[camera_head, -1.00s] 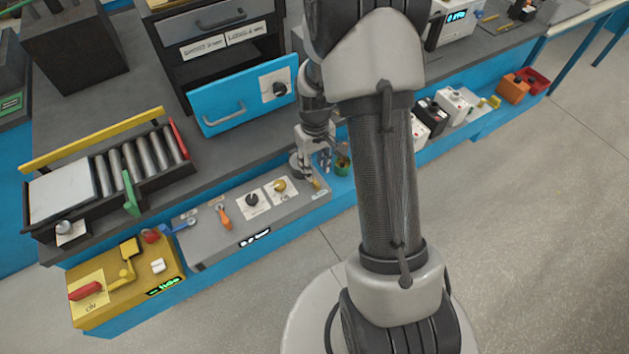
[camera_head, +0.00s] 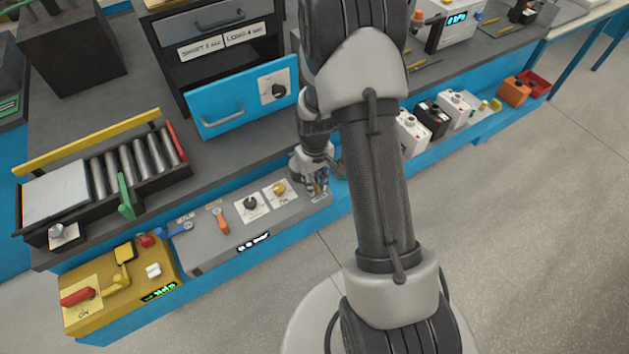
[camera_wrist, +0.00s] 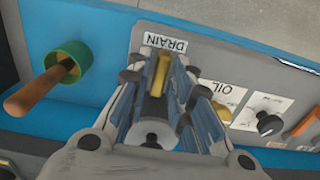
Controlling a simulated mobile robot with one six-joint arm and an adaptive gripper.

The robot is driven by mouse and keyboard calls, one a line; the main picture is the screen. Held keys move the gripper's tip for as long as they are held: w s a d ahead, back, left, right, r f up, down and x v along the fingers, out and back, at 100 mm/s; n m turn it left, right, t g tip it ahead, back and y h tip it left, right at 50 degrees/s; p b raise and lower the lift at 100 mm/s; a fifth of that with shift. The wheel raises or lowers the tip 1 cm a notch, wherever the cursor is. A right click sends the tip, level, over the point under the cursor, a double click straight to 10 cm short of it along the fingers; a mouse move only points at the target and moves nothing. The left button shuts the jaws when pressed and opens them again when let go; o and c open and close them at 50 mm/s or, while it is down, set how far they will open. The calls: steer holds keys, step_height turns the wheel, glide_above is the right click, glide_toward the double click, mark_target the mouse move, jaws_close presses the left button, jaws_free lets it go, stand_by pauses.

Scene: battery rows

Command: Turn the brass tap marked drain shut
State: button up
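The brass tap (camera_wrist: 160,75) shows in the wrist view as a narrow yellow bar below a white label (camera_wrist: 166,42) reading DRAIN, upside down in this view. My gripper (camera_wrist: 158,88) is over it, with one finger on each side of the bar. The fingers look spread, with narrow gaps beside the bar, so I see no clear grip. In the head view my gripper (camera_head: 318,188) is low at the right end of the grey panel (camera_head: 215,245) and hides the tap. The tap's base is hidden behind my gripper.
Beside the tap are a knob marked OIL (camera_wrist: 222,110), a black knob (camera_wrist: 268,122) and an orange lever (camera_head: 222,222). A green cup (camera_wrist: 70,62) with a wooden handle (camera_wrist: 32,95) stands close on the other side. A blue drawer front (camera_head: 245,97) juts out above.

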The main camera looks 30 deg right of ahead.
jaws_close()
steer(key=shift+m, duration=0.3)
steer(key=m, duration=0.3)
steer(key=shift+p, duration=0.4)
steer(key=m, duration=0.5)
steer(key=shift+p, duration=0.3)
steer(key=m, duration=0.4)
steer(key=shift+m, duration=0.3)
steer(key=m+p, duration=0.1)
steer(key=m, duration=0.3)
steer(key=shift+m, duration=0.3)
